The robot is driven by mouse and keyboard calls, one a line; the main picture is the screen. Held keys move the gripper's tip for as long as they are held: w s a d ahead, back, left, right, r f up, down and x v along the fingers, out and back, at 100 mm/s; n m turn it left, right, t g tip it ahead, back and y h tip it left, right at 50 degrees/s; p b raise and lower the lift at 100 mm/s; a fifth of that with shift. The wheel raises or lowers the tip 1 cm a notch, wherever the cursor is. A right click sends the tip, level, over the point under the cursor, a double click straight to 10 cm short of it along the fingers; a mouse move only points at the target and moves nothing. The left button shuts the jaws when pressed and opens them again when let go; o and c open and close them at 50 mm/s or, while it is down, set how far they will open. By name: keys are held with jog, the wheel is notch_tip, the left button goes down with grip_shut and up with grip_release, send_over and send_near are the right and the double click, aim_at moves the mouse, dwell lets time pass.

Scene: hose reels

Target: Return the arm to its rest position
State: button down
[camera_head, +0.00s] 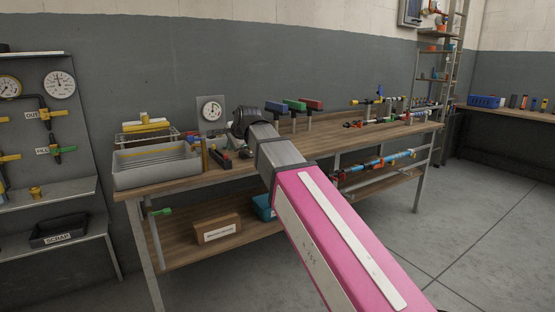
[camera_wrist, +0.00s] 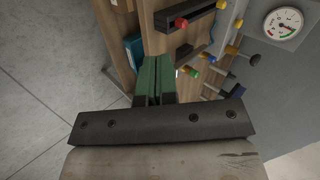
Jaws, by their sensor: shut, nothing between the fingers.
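My arm (camera_head: 325,240), with a pink forearm, reaches from the lower right of the head view up over the workbench (camera_head: 185,180). Its dark wrist end is above the back part of the bench, and the fingers cannot be made out there. In the wrist view my gripper (camera_wrist: 153,65) shows two green fingers close together, shut and empty. Bench edges and shelf wood lie beyond the fingertips, apart from them as far as I can tell.
A grey tray (camera_head: 155,166) stands left on the bench, beside a gauge (camera_head: 211,110). Blue, green and red-topped pieces (camera_head: 295,105) stand behind my wrist. A cardboard box (camera_head: 216,228) and teal bin (camera_head: 263,208) sit on the lower shelf. Floor at right (camera_head: 460,220) is clear.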

jog(key=s+d+f+n+g+h, duration=0.2)
jog(key=d+f, duration=0.8)
jog(key=f, duration=0.3)
jog(key=s+d+f+n+g+h, duration=0.1)
jog(key=d+f+n+h, duration=0.15)
jog(key=d+f, duration=0.8)
jog(key=s+d+f+n+g, duration=0.2)
jog(key=s+d+f, duration=0.5)
jog(key=f, duration=0.3)
jog(key=s+d+f+n+g, duration=0.2)
jog(key=s+d+f+n, duration=0.1)
jog(key=s+d+f, duration=0.4)
notch_tip(320, 180, down, 3)
jog(key=shift+s+d+f+h, duration=0.15)
jog(key=shift+s+d+h, duration=0.15)
jog(key=shift+d+h, duration=0.25)
